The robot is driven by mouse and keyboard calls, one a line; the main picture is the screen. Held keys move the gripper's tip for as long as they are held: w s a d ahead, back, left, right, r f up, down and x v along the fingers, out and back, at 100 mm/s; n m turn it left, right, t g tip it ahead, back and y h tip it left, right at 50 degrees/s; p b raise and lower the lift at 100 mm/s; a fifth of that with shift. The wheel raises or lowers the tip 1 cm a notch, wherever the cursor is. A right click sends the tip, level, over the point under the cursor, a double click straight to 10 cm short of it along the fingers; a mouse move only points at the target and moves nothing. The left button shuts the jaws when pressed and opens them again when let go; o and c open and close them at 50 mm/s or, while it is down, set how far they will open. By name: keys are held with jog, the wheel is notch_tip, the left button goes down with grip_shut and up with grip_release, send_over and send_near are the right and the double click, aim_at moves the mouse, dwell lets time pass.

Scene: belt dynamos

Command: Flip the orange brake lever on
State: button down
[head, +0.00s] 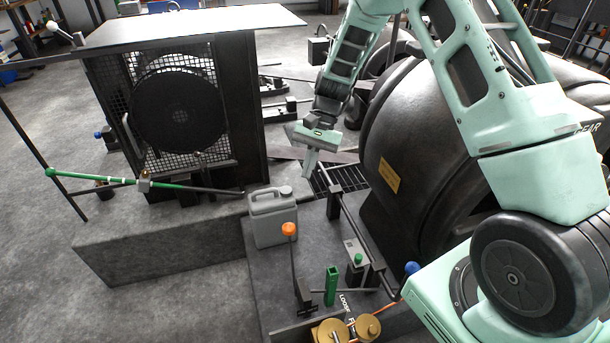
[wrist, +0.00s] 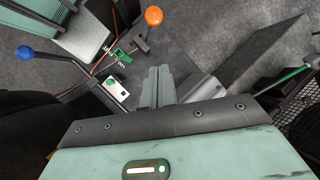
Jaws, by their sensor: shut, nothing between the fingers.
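The orange brake lever has an orange knob (head: 289,229) on a dark rod that stands nearly upright from a dark base, in front of the grey jerrycan in the head view. In the wrist view its orange knob (wrist: 154,15) is at the top middle. My gripper (head: 309,175) is shut and empty, pointing down behind and above the lever, a little right of the jerrycan. In the wrist view my gripper (wrist: 158,72) shows its fingers together, apart from the lever.
A grey jerrycan (head: 272,217) stands close behind the lever. A green bracket (head: 331,286), a green-button box (head: 357,257), a blue knob (head: 412,268) and brass wheels (head: 330,330) are near it. The large dark drum (head: 420,150) blocks the right side.

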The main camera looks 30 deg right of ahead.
jog(key=s+a+f, duration=0.4)
jog(key=a+f, duration=0.2)
jog(key=f, duration=0.2)
jog(key=shift+s+p, duration=0.25)
jog(key=shift+p, duration=0.05)
jog(key=shift+a, duration=0.1)
jog(key=shift+s+r, duration=0.1)
